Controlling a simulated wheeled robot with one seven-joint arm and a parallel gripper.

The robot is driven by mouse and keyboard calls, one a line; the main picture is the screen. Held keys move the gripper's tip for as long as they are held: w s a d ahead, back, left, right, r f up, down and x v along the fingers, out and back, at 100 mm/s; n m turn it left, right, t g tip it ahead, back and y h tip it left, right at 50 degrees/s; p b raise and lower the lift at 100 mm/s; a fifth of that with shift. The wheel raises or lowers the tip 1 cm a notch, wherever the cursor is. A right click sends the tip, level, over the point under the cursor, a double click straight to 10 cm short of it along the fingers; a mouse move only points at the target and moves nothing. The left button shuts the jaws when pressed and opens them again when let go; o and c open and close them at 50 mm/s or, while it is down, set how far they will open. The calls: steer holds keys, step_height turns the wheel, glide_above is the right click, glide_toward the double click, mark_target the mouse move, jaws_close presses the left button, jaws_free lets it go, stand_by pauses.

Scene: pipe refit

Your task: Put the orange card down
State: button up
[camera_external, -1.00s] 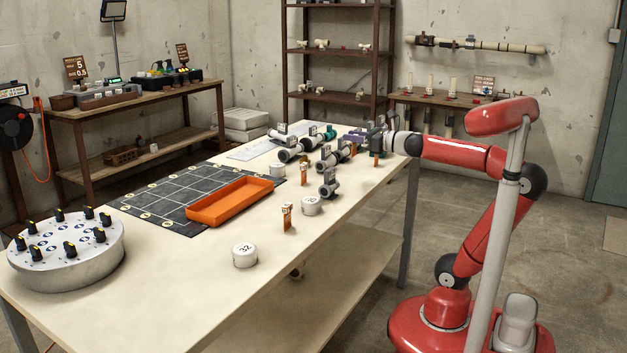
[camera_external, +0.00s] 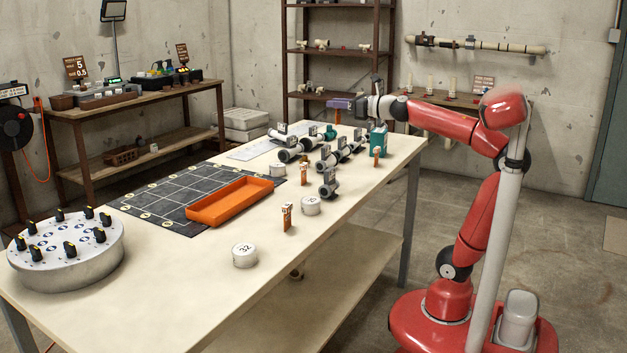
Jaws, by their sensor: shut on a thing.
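My gripper (camera_external: 341,104) is at the far end of the workbench, raised above the pipe fittings, its purple fingers pointing left. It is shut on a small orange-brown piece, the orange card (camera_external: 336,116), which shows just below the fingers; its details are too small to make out. The card is in the air, apart from the table (camera_external: 262,285). Similar small orange pieces stand on the table: one near the front (camera_external: 287,216), one by the pipes (camera_external: 304,174) and one at the right edge (camera_external: 377,156).
Grey and white pipe fittings (camera_external: 328,160) and a teal block (camera_external: 378,141) stand below the gripper. White round weights (camera_external: 245,256), an orange tray (camera_external: 230,203), a dark grid mat (camera_external: 160,196) and a round knobbed drum (camera_external: 66,250) occupy the rest. The front right tabletop is clear.

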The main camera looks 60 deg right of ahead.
steer(key=w+a+f+n+y+b, duration=0.1)
steer(key=w+a+f+y, duration=0.15)
steer(key=w+a, duration=0.55)
steer(key=w+a+f+n+y+b, duration=0.1)
steer(key=w+a+f, duration=0.2)
steer(key=w+a, duration=0.5)
steer(key=a+f+n+g+y, duration=0.1)
steer(key=a+f, duration=0.1)
steer(key=a, duration=0.8)
steer(key=a+f+y, duration=0.1)
steer(key=a+f, duration=0.2)
steer(key=a, duration=0.7)
steer(key=shift+h, duration=0.25)
steer(key=shift+w+a+f+b, duration=0.1)
steer(key=shift+w+f+b, duration=0.05)
steer(key=shift+f+b, duration=1)
steer(key=shift+w+a+f+b, duration=0.15)
steer(key=shift+f+b, duration=0.55)
steer(key=shift+f, duration=0.8)
steer(key=shift+w+d+f+b, duration=0.1)
steer(key=shift+w+f+b, duration=0.05)
steer(key=shift+f+b, duration=1)
steer(key=shift+f, duration=0.2)
